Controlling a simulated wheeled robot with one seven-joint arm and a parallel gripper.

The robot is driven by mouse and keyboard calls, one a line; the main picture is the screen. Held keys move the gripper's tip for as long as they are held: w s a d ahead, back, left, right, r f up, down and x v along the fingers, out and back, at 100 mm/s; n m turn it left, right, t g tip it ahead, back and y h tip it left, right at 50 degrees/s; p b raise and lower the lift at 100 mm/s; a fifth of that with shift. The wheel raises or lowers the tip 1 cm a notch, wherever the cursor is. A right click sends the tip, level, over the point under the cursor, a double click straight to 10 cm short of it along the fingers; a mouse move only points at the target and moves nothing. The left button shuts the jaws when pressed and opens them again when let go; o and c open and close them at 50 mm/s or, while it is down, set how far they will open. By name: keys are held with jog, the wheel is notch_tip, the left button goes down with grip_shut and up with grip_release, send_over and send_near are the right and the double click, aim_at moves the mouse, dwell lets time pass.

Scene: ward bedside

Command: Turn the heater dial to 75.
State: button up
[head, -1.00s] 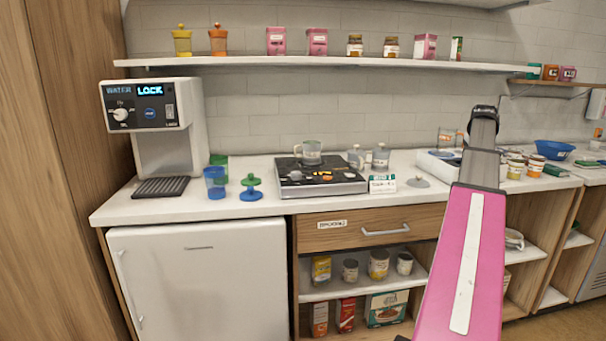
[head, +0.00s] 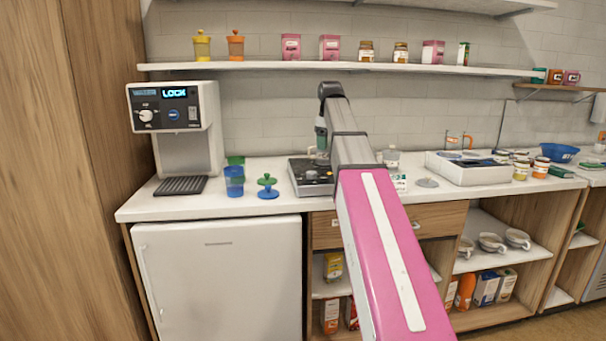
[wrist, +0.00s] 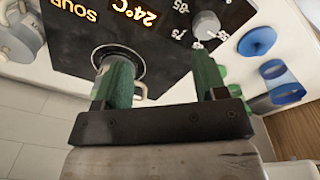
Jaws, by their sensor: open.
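The heater (head: 302,187) is a black-topped unit on the counter, partly hidden by my arm in the head view. In the wrist view its black panel (wrist: 85,25) shows "SOUP" and "24°C". The grey round dial (wrist: 206,22) has numbers including 85 and 75 printed beside it; its exact setting cannot be told.
A blue cup (head: 234,182) and a blue-green stand (head: 267,188) are left of the heater. A water dispenser (head: 185,135) stands farther left. A clear jar (head: 391,158) and a grey lid (head: 427,183) are to the right. A shelf (head: 260,66) runs above.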

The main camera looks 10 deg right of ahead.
jog(key=n, duration=0.1)
send_over(312, 172)
jog(key=shift+g, duration=0.3)
notch_tip(312, 172, down, 10)
jog(key=shift+w+a+f, duration=0.1)
jog(key=c, duration=0.9)
